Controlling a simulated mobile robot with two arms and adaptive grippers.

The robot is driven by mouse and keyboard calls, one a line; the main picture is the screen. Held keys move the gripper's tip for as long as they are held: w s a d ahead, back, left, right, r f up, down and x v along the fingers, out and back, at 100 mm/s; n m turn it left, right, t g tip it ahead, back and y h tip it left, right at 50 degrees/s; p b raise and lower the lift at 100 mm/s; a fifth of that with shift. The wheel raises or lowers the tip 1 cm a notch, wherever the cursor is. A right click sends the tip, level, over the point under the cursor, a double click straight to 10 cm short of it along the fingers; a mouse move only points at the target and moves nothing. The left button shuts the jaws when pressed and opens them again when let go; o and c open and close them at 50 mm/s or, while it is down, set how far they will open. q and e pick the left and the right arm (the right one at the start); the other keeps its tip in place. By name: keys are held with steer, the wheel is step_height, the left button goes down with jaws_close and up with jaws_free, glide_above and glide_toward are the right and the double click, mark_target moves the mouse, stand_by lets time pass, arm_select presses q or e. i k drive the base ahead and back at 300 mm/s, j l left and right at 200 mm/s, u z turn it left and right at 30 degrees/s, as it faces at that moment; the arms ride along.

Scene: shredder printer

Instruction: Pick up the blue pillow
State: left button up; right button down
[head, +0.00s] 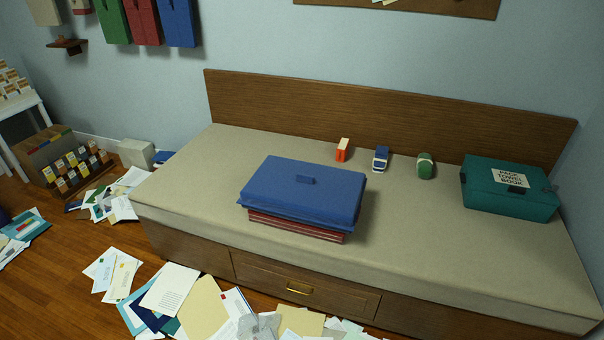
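A blue, flat, rectangular pillow-like thing (300,190) with a small dark tab on top lies at the middle of the beige daybed (440,235). It rests on a red striped thing (294,226) that shows below its front edge. I cannot tell for sure whether the blue thing is soft. Neither of my grippers is in the head view.
On the daybed stand an orange item (342,150), a blue-and-white item (380,159), a green item (425,166) and a teal box (509,189) with a label. Papers (200,305) litter the floor in front. A wooden crate (62,160) stands at the left.

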mark_target(327, 198)
steer(key=z, duration=0.4)
steer(key=i+j+z, duration=0.4)
steer(key=j, duration=0.2)
steer(key=i+j+z, duration=0.4)
steer(key=j, duration=0.3)
